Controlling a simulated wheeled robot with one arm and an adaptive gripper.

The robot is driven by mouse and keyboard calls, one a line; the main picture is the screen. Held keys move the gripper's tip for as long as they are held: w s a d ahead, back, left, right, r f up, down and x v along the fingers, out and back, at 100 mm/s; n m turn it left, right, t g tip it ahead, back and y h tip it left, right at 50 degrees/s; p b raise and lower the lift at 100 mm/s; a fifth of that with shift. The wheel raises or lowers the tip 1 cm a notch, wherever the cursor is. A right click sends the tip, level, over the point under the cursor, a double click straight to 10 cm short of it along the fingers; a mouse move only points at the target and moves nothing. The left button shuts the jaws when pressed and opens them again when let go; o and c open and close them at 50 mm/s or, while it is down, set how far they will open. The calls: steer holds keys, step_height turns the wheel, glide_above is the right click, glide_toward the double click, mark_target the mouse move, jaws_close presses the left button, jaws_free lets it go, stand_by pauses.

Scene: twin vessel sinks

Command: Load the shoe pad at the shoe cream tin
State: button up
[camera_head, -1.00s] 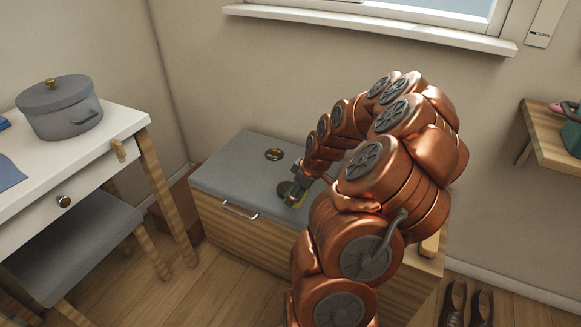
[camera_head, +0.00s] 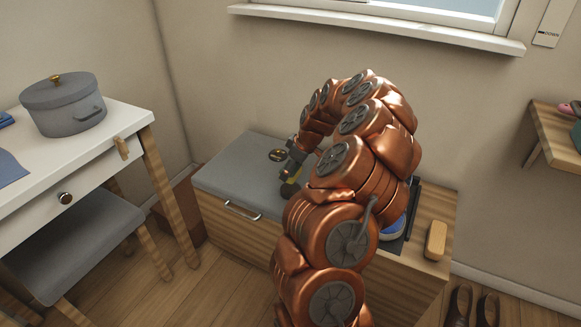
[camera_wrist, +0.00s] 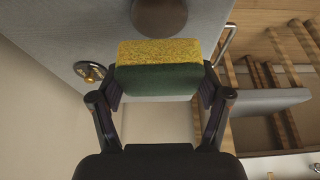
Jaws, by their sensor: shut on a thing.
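My gripper (camera_wrist: 160,92) is shut on a yellow and dark green sponge-like pad (camera_wrist: 158,52), which I take to be the shoe pad. Its yellow side faces away from my palm. In the head view my gripper (camera_head: 292,172) points down at the grey bench top. A dark brown round thing (camera_wrist: 158,14) lies beyond the pad at the top of the wrist view, partly cut off; I cannot tell whether it is the shoe cream tin. A round black and gold tin-like thing (camera_wrist: 90,71) lies on the bench, apart from the pad; it also shows in the head view (camera_head: 278,155).
The grey-topped bench (camera_head: 235,170) has a drawer handle (camera_head: 242,210). On its right are a blue round thing (camera_head: 393,231), partly hidden by my arm, and a wooden brush-like block (camera_head: 436,240). A white table (camera_head: 125,115) with a grey pot (camera_head: 63,104) stands left.

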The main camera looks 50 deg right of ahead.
mark_target(291, 189)
steer(key=shift+f, duration=2.45)
steer(key=shift+s+f+b, duration=0.1)
steer(key=shift+f+b, duration=0.5)
steer(key=shift+b, duration=0.1)
stand_by(0.8)
steer(key=shift+r, duration=0.1)
steer(key=shift+r+p, duration=0.6)
steer(key=shift+r, duration=2.9)
